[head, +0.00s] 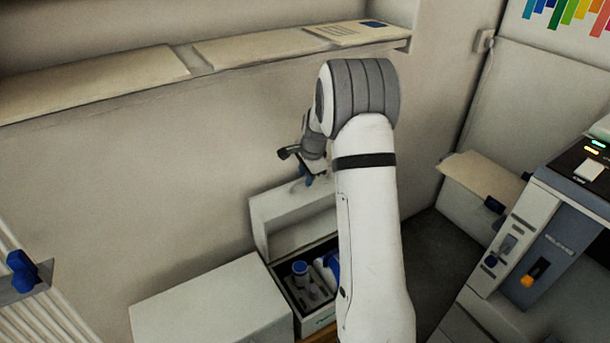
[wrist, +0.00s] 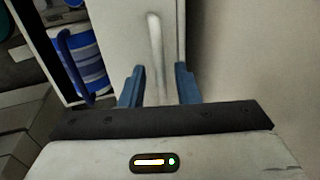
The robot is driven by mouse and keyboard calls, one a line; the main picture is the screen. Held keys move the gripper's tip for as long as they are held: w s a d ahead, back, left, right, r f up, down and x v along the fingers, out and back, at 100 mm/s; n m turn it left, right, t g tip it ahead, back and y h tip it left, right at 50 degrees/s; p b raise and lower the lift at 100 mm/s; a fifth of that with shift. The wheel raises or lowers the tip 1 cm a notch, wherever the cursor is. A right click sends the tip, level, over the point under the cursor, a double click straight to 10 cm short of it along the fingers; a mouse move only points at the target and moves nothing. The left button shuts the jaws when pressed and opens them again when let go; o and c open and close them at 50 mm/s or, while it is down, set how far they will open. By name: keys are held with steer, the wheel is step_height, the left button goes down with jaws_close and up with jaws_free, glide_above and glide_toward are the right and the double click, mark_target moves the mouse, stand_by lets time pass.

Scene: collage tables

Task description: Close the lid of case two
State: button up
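An open white case (head: 318,325) stands by the wall, partly hidden behind my arm. Its lid (head: 278,218) is raised upright at the back, and blue-topped items (head: 300,268) lie inside. I cannot read a number on it. My gripper (head: 308,180) is at the upper edge of the raised lid. In the wrist view, its two blue fingertips (wrist: 159,86) are spread apart, with a pale bar (wrist: 156,45) between them in front of the white lid (wrist: 118,25). I cannot see contact with the bar. Blue-and-white contents (wrist: 84,60) show to the left.
A second white case (head: 212,308), shut, stands to the left of the open one. A shelf (head: 225,62) runs along the wall above. A grey machine (head: 555,215) with coloured knobs stands at the right. Dark floor shows between the case and the machine.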

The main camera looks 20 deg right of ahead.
jaws_close()
steer(key=shift+s, duration=0.1)
stand_by(0.3)
